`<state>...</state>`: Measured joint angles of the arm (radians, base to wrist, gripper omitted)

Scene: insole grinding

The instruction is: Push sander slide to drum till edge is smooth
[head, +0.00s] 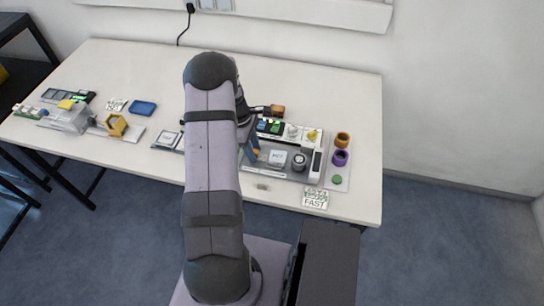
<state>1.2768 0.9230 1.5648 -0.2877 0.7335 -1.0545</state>
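The station on the right half of the table has a grey baseplate (270,174), a white block (277,158) with small print and a dark round drum-like part (298,161) beside it. An upright white unit with a dark strip (317,162) stands right of the drum-like part. I cannot tell which part is the slide, and the insole edge is too small to make out. My gripper (251,152) is at the left end of this station, left of the white block, mostly hidden behind my arm. Its opening and any contact cannot be seen.
Orange (342,140) and purple (340,158) rings and a green disc (337,180) lie on the right. A card reading FAST (315,198) is at the front edge. A clear box (72,119) and a blue tray (143,108) are left.

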